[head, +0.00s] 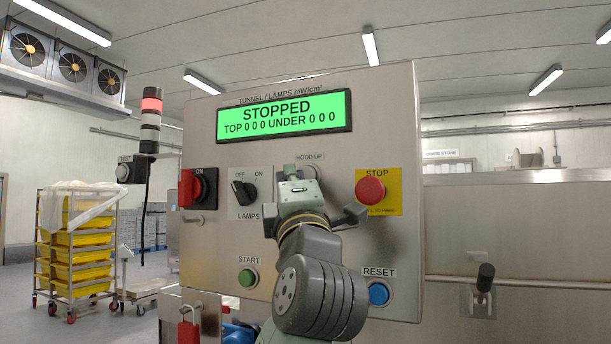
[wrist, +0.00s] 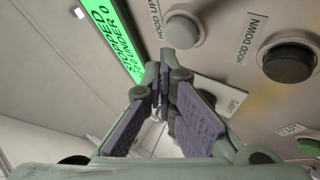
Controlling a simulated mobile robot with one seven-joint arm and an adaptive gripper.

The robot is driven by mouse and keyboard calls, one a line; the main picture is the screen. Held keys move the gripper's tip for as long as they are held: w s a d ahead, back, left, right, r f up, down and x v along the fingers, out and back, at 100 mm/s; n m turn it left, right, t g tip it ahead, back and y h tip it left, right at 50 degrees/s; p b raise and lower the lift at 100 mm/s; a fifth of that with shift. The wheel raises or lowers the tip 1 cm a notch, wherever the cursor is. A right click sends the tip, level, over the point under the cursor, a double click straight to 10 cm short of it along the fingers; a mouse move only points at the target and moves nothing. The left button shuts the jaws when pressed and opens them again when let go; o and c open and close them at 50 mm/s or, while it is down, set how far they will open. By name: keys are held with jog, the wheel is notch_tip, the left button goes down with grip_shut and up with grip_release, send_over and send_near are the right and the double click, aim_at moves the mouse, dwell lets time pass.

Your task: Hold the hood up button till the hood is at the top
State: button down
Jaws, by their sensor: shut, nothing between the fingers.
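The hood up button (wrist: 183,30) is a pale round button in a grey ring, at the top of the wrist view. In the head view its label and upper edge (head: 311,170) show just above my gripper (head: 298,190), which covers the rest. My gripper (wrist: 166,68) is shut and empty, its tips just below and left of the button in the wrist view. I cannot tell whether they touch it. The black hood down button (wrist: 289,62) is to the right in the wrist view; my arm hides it in the head view. I cannot make out the hood's height.
The panel's green display (head: 284,115) reads STOPPED. A red stop button (head: 370,190) is right of my gripper, the lamps switch (head: 243,192) left. The green start button (head: 248,278) and blue reset button (head: 378,293) are lower. The stack light (head: 151,104) shows red.

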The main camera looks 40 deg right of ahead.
jog(key=shift+d, duration=0.15)
dwell(0.7)
jog(key=shift+w+d, duration=0.15)
jog(key=shift+d, duration=0.1)
jog(key=shift+w+d, duration=0.2)
jog(key=shift+d, duration=0.35)
dwell(2.6)
dwell(3.2)
jog(key=shift+s+a, duration=0.35)
jog(key=shift+a, duration=0.55)
